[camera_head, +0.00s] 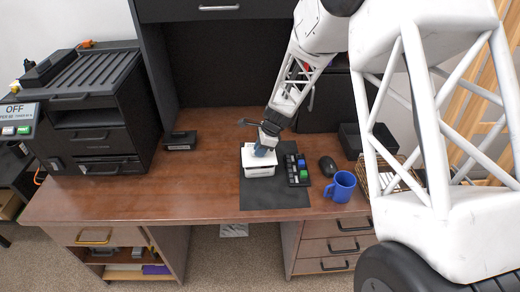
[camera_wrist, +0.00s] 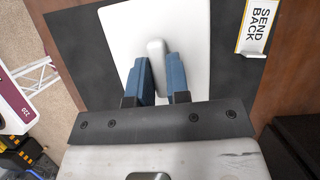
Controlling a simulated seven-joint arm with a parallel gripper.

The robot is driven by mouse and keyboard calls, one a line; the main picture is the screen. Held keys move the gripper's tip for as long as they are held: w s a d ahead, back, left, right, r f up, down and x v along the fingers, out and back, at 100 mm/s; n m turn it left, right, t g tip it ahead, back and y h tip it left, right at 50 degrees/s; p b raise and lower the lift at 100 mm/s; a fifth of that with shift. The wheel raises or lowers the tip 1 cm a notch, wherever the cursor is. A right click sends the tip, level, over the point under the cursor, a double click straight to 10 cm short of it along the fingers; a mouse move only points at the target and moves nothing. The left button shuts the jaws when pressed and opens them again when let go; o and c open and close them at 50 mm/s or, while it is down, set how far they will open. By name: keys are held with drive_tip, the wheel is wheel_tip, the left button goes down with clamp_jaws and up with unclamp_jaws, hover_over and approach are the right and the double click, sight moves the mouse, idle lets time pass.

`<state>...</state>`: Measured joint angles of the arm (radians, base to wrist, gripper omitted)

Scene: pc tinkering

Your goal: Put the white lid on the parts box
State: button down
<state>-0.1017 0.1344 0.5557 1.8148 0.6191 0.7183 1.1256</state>
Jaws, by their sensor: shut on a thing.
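The white lid (camera_head: 252,157) is a flat plate with a raised grip. In the wrist view the lid (camera_wrist: 187,38) fills the top middle, with its grip (camera_wrist: 156,49) between my blue fingers. My gripper (camera_wrist: 158,75) is shut on that grip; in the head view my gripper (camera_head: 264,151) points down onto the lid. The white parts box (camera_head: 259,172) is directly under the lid on the dark mat, with its front side showing. The inside of the box is hidden. I cannot tell whether the lid rests fully on the rim or is slightly above it.
The dark mat (camera_head: 275,200) lies on the brown desk (camera_head: 120,200). A tray with coloured parts (camera_head: 298,170) is just right of the box. A blue mug (camera_head: 341,186) and a black mouse (camera_head: 327,166) are farther right. The desk left of the mat is mostly clear.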

sight(268, 155)
drive_tip(key=shift+f, duration=1)
idle(0.8)
drive_tip(key=c, duration=1.4)
unclamp_jaws()
drive_tip(key=o, duration=0.5)
drive_tip(key=shift+o, duration=0.2)
drive_tip(key=shift+r, duration=0.15)
drive_tip(key=shift+v, duration=3.7)
drive_tip(key=shift+r, duration=0.15)
drive_tip(key=shift+r, duration=0.1)
